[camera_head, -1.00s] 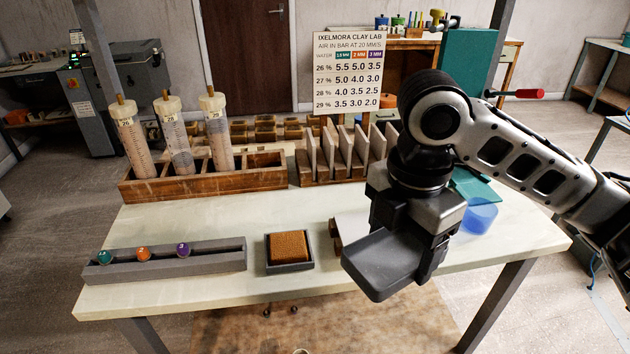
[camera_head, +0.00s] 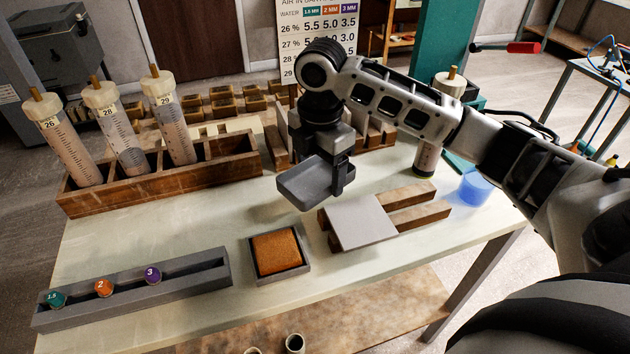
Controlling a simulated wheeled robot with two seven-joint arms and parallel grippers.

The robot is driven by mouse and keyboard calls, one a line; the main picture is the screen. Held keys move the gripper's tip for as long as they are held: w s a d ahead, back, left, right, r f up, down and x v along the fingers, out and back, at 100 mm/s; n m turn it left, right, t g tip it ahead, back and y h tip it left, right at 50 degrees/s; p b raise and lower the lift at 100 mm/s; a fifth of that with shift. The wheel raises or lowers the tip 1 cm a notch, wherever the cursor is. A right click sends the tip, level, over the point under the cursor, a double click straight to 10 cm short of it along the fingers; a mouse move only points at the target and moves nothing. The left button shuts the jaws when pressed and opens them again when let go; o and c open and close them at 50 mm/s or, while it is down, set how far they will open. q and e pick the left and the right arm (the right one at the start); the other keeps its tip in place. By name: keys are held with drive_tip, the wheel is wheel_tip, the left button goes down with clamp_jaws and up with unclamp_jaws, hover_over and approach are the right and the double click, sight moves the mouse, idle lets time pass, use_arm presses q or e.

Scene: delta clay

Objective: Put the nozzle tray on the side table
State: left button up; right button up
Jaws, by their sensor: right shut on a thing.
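My right gripper (camera_head: 343,176) is shut on a shallow grey tray (camera_head: 308,186), held by its right side above the workbench. The tray looks about level, and no nozzles show in it. A long grey rack (camera_head: 205,272) at the bench's front left holds three nozzles: teal 1.5 (camera_head: 57,298), orange 2 (camera_head: 104,287) and purple 3 (camera_head: 152,276). I cannot tell for sure which grey piece is the nozzle tray. A small table (camera_head: 588,78) at the far right, partly cut off, may be the side table. My left gripper is not in view.
Below the tray are an orange sponge in a square dish (camera_head: 276,252) and a pale slab (camera_head: 361,222) on wooden bars. A blue cup (camera_head: 475,188) stands near the bench's right end. Clay tubes in a wooden rack (camera_head: 160,189) stand at left. Floor shows between the tables.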

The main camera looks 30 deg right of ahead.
sight(315, 174)
drive_tip(key=w+f, duration=0.2)
drive_tip(key=shift+w+d+f, duration=0.1)
drive_tip(key=shift+d+f, duration=0.1)
drive_tip(key=shift+f, duration=1.6)
drive_tip(key=shift+f, duration=0.2)
drive_tip(key=o, duration=0.7)
drive_tip(key=shift+r, duration=0.1)
wheel_tip(315, 174, up, 12)
drive_tip(key=shift+r, duration=0.15)
